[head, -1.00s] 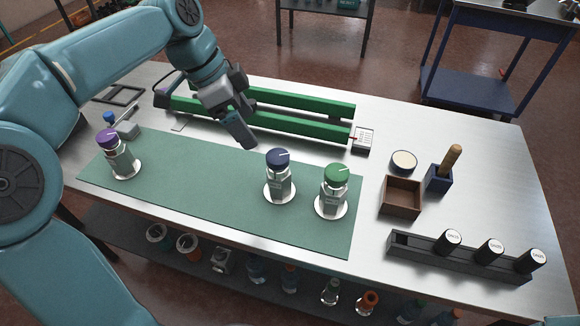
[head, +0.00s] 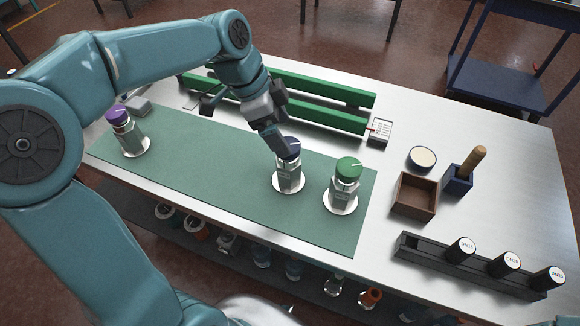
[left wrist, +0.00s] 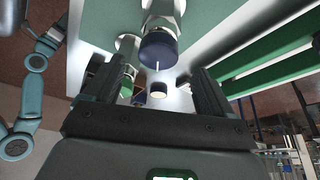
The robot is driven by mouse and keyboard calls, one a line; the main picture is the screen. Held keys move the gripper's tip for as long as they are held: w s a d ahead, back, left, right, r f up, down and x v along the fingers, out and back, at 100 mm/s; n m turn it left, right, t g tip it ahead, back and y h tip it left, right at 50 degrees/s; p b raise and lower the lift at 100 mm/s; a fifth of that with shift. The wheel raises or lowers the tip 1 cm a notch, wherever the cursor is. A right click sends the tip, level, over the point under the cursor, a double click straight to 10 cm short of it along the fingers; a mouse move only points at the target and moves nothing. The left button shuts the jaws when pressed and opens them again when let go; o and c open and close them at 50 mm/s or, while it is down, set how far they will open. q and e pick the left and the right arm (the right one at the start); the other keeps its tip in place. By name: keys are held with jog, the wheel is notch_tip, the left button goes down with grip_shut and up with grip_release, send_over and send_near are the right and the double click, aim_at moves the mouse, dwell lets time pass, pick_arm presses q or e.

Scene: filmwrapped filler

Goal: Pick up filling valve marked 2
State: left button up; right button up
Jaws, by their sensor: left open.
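Three silver filling valves stand upright on white discs on a green mat (head: 215,170): a purple-capped valve (head: 128,132) at the left, a blue-capped valve (head: 289,178) in the middle and a green-capped valve (head: 344,187) to its right. I cannot read a number on any of them. My left gripper (head: 282,150) is open, its fingers at the blue cap and partly covering it. In the left wrist view the blue cap (left wrist: 157,47) shows ahead, between and beyond the open fingers (left wrist: 154,78). Nothing is held.
Green rails (head: 320,106) lie behind the mat, with a small white box (head: 380,131) at their end. At the right are a cream-topped round dish (head: 423,157), a brown box (head: 414,196), a blue holder with a wooden handle (head: 460,182), and a black rack (head: 470,268).

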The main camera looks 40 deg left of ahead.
aim_at(288, 168)
pick_arm(q)
jog(key=shift+s+f, duration=0.1)
jog(key=shift+f, duration=0.2)
jog(key=x, duration=0.4)
jog(key=shift+d+f, duration=0.15)
jog(key=shift+f, duration=0.2)
jog(key=shift+s+r, duration=0.1)
jog(key=shift+s, duration=0.05)
jog(key=shift+c, duration=0.3)
grip_shut()
